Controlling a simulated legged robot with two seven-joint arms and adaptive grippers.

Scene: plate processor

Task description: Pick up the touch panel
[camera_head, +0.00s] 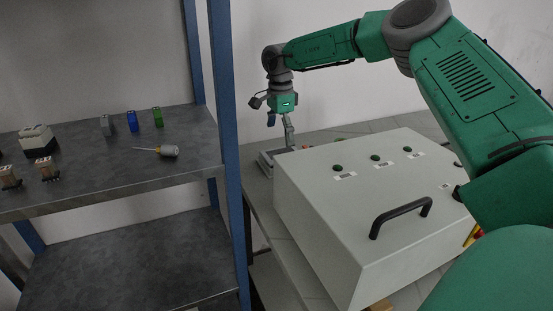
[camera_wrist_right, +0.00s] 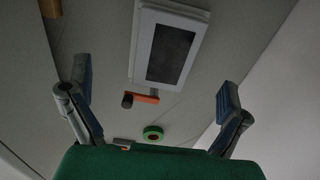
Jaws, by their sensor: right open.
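The touch panel (camera_wrist_right: 172,48) has a white frame and a dark screen and lies on the table in the right wrist view. In the head view a grey edge (camera_head: 265,160), probably the panel's, shows behind the white box; the rest is hidden. My right gripper (camera_head: 280,122) points down above that spot. In the wrist view its two fingers (camera_wrist_right: 155,76) are spread wide with nothing between them. The panel lies beyond the fingertips, apart from them. My left gripper is not in view.
A large white control box (camera_head: 370,205) with a black handle (camera_head: 400,215) stands on the table in front of my right gripper. An orange-handled tool (camera_wrist_right: 142,98) and a green ring (camera_wrist_right: 153,133) lie near the panel. A metal shelf (camera_head: 100,185) with small parts stands left.

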